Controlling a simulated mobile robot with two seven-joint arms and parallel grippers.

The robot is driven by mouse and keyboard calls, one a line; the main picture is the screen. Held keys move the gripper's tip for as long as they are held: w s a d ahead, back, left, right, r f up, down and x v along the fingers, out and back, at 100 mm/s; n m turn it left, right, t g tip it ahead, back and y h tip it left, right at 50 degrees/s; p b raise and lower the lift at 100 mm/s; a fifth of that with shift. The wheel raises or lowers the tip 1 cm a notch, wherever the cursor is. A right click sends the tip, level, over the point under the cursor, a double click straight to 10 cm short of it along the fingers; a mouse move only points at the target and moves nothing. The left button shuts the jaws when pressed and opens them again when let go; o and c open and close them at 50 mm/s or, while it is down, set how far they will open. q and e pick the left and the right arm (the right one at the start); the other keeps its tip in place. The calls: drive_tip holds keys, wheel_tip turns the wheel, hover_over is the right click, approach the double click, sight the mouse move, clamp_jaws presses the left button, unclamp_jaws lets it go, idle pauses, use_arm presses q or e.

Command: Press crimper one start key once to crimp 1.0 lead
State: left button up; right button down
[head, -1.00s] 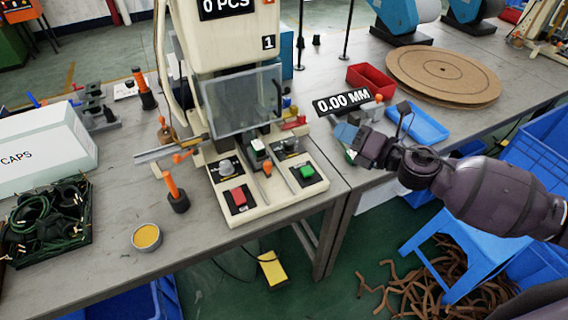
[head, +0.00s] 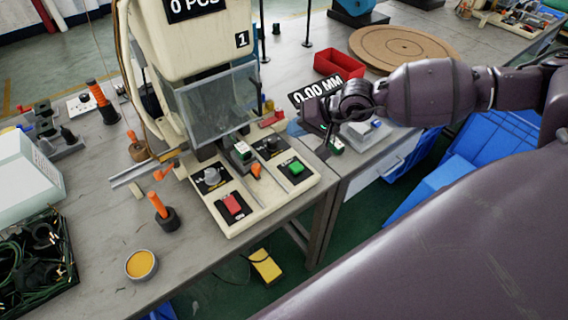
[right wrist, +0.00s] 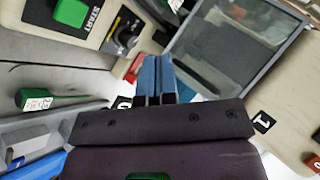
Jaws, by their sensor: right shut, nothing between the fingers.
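Crimper one (head: 200,45) is the cream machine marked 1, with a display reading 0 PCS. Its green start key (head: 295,167) is at the right of the base panel, and a red key (head: 231,204) is at the front left. In the right wrist view the start key (right wrist: 70,12) is at the upper left beside the word START. My right gripper (head: 296,127) is shut and empty, behind the start key in the head view and apart from it. Its blue fingertips (right wrist: 157,62) are together in the right wrist view. My left gripper is out of view. No lead is clearly visible at the crimper.
A clear guard (head: 215,105) covers the crimper's front. A 0.00 MM display (head: 316,88), a red bin (head: 339,64) and a round brown board (head: 405,47) are beyond my right gripper. An orange-handled tool (head: 158,205) and a yellow-filled tin (head: 141,264) stand at the left.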

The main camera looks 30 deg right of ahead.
sight(297, 165)
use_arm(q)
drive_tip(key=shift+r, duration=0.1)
use_arm(e)
drive_tip(key=n, duration=0.4)
drive_tip(key=shift+s+d+f+h, duration=0.2)
drive_tip(key=shift+d+f+h, duration=0.1)
drive_tip(key=shift+d+f, duration=0.1)
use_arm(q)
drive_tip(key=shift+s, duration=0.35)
use_arm(e)
drive_tip(key=shift+f+b, duration=1.65)
drive_tip(key=shift+f, duration=2.7)
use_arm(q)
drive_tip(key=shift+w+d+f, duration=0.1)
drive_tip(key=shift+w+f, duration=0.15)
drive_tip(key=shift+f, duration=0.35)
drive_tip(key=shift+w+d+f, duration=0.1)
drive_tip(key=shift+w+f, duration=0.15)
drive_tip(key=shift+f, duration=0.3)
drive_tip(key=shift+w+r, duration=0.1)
